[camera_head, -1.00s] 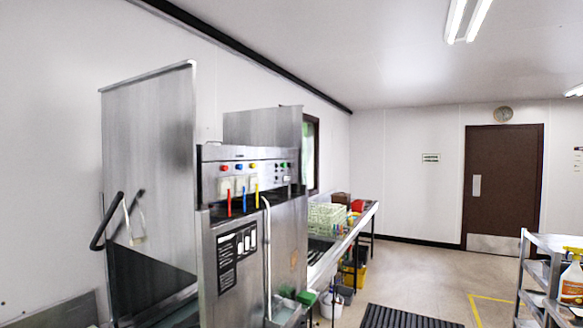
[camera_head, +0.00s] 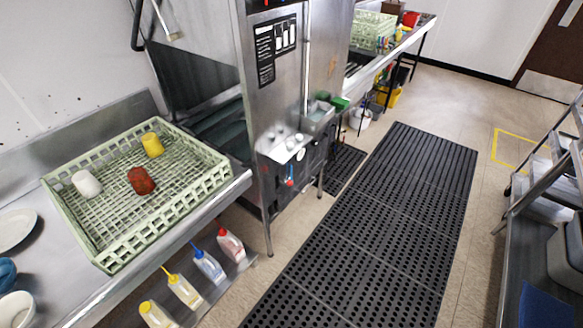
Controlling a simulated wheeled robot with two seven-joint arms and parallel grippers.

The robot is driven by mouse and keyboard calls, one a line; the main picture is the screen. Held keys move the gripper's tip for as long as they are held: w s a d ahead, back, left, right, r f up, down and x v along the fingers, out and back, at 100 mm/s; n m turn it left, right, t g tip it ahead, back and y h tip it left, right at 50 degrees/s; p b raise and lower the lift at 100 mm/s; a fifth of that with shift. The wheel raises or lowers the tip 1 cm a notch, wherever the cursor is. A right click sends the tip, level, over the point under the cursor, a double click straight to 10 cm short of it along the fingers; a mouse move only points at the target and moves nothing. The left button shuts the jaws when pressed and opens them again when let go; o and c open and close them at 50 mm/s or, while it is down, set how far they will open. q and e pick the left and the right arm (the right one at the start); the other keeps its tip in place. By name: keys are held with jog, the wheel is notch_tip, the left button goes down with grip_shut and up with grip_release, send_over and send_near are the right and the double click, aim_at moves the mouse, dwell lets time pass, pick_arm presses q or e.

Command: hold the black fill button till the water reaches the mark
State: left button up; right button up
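The steel dish machine (camera_head: 262,100) stands at the upper middle, with a black-and-white label (camera_head: 275,48) on its front. Low on its front is a pale panel (camera_head: 284,148) with several small light knobs and a round white dial (camera_head: 300,155). A red-and-blue fitting (camera_head: 290,174) hangs below it. I cannot make out a black fill button, a water level or a mark at this size. The machine's upper button panel is out of the picture. Neither of my grippers is in view.
A pale green rack (camera_head: 103,258) with white, red and yellow cups sits on the steel counter (camera_head: 225,193) at left. Several bottles (camera_head: 208,264) stand beneath. A black mat (camera_head: 370,250) covers the floor; a steel cart (camera_head: 545,190) stands at right.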

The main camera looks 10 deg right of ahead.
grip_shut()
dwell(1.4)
